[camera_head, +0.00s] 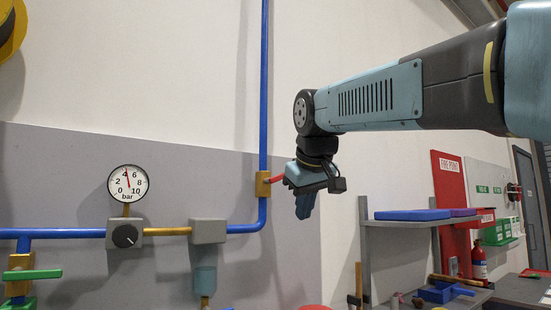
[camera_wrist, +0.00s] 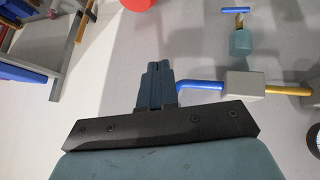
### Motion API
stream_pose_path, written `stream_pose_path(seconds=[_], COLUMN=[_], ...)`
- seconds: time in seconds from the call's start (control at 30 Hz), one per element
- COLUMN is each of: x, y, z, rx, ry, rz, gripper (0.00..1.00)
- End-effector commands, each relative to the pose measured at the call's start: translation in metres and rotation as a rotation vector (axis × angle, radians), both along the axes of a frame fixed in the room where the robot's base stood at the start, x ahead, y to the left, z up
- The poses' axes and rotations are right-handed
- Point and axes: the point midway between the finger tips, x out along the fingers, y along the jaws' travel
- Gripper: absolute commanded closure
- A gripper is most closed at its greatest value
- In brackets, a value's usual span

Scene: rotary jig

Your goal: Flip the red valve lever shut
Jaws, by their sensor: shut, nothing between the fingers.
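The red valve lever (camera_head: 277,179) sticks out to the right from a brass valve body (camera_head: 263,184) on the vertical blue pipe in the head view. Its outer end is hidden behind my gripper (camera_head: 305,207), so I cannot tell its full angle or whether it is touched. My gripper hangs fingers-down just right of the lever, its fingers together and empty. In the wrist view my gripper (camera_wrist: 157,66) also shows closed fingers. The lever and valve body do not show there.
A pressure gauge (camera_head: 128,183) reads near 4 bar above a black knob (camera_head: 125,236). A grey filter housing (camera_head: 208,231) joins the horizontal pipe. A green-handled valve (camera_head: 32,274) is at far left. A shelf (camera_head: 415,221) stands right of my gripper.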

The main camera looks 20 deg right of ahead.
Motion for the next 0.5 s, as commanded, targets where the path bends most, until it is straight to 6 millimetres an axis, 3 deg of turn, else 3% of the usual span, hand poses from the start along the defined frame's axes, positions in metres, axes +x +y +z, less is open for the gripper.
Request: stream_pose_path(seconds=[0.03, 0.2, 0.4, 0.5], x=[0.012, 0.040, 0.060, 0.065], y=[0.002, 0.007, 0.010, 0.011], z=[0.027, 0.108, 0.183, 0.208], rx=[-0.021, -0.091, -0.163, -0.186], ry=[-0.021, -0.080, -0.141, -0.162], rz=[0.019, 0.075, 0.127, 0.144], gripper=[1.00, 1.00, 1.00, 1.00])
